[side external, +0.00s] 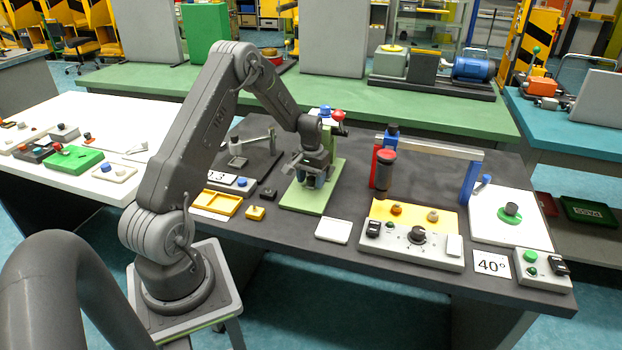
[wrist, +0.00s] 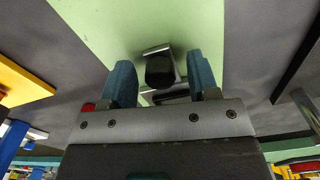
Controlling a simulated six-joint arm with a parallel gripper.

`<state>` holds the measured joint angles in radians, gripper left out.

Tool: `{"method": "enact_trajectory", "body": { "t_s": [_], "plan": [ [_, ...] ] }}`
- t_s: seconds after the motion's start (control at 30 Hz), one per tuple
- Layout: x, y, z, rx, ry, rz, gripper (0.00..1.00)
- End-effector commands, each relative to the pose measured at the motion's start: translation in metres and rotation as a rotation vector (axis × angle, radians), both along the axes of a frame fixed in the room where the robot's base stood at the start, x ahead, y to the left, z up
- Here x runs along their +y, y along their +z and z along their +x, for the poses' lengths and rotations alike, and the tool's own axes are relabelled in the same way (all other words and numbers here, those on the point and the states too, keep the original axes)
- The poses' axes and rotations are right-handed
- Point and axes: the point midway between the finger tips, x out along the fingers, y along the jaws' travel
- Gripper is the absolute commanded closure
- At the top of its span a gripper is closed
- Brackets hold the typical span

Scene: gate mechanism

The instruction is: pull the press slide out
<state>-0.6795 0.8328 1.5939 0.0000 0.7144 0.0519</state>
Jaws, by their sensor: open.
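The press stands on a light green base plate (side external: 301,202) in the middle of the dark table; the plate also shows in the wrist view (wrist: 110,20). A dark rounded knob (wrist: 159,70) with a grey metal piece behind it lies over the plate, and looks like the handle of the press slide. My gripper (side external: 309,182) is open, low over the plate at the press. In the wrist view its two teal fingers (wrist: 160,62) stand on either side of the knob, with gaps visible. In the side view my gripper hides the slide.
A red knob (side external: 338,116) and a blue knob (side external: 325,110) show at the press top, close to my wrist. A gate frame (side external: 432,147) stands to the right, behind a control box (side external: 414,243). A yellow tray (side external: 217,203) and small yellow block (side external: 255,213) lie left.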

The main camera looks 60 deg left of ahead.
Motion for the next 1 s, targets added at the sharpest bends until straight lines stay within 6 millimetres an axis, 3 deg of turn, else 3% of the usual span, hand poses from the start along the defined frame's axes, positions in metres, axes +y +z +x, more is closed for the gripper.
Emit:
{"method": "enact_trajectory", "body": {
  "t_s": [0.2, 0.77, 1.0],
  "plan": [
    [0.0000, -0.0002, 0.0001, 0.000, 0.000, 0.000, 0.46],
    [-0.0001, 0.0001, 0.0000, 0.000, 0.000, 0.000, 1.00],
    [-0.0010, 0.0003, -0.0009, 0.001, 0.000, -0.001, 1.00]
  ]
}}
